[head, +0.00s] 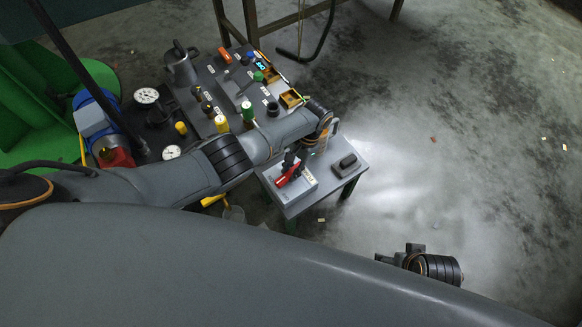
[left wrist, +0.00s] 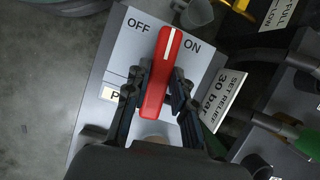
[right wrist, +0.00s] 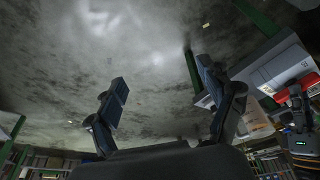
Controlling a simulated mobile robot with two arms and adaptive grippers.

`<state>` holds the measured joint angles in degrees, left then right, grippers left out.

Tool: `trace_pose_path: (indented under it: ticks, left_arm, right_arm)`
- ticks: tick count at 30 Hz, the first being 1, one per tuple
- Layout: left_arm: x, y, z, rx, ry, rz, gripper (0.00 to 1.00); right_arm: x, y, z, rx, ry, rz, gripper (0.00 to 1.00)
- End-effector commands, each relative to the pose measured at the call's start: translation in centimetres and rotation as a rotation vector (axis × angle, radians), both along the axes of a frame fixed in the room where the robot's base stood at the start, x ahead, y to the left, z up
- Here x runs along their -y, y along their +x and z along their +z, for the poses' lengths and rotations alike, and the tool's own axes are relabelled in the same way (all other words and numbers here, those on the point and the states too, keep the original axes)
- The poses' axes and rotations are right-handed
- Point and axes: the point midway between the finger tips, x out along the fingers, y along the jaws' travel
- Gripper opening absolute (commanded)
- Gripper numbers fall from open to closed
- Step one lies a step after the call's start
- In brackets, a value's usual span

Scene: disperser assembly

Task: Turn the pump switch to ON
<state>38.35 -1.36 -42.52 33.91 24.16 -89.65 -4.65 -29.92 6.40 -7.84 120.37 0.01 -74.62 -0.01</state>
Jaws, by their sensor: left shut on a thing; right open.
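The pump switch is a red handle (left wrist: 158,80) with a white line, on a light grey panel (left wrist: 122,50) marked OFF and ON. In the left wrist view its white line points up between the two words, tilted slightly right. My left gripper (left wrist: 160,92) is shut on the red handle, one finger on each side. In the head view the red handle (head: 289,175) and grey switch box (head: 296,193) sit on a small table, with my left gripper (head: 291,161) at it. My right gripper (right wrist: 162,82) is open and empty, over bare floor.
The small grey table (head: 326,184) also carries a dark block (head: 346,163). The concrete floor (head: 460,150) at right is mostly clear.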

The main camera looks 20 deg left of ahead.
Motion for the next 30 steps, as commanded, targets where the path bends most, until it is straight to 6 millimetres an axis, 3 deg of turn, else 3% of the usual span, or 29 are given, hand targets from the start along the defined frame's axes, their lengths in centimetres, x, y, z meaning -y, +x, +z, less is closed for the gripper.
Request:
trace_pose_path:
  ticks: [12,26,27,30]
  left_arm:
    - [0.3,0.0,0.0,0.002,-0.004,-0.136,0.00]
    - [0.3,0.0,0.0,0.002,-0.006,-0.148,0.00]
    - [0.3,0.0,0.0,0.002,-0.006,-0.148,0.32]
    - [0.3,0.0,0.0,0.001,-0.005,-0.147,0.47]
  right_arm:
    - [0.0,-0.1,-1.9,-0.011,-0.001,0.001,0.81]
    - [0.0,-0.2,-2.1,-0.013,-0.001,0.001,0.81]
    - [0.0,-0.2,-2.1,-0.013,-0.001,0.001,0.81]
    - [0.0,-0.2,-2.1,-0.013,-0.001,0.001,0.81]
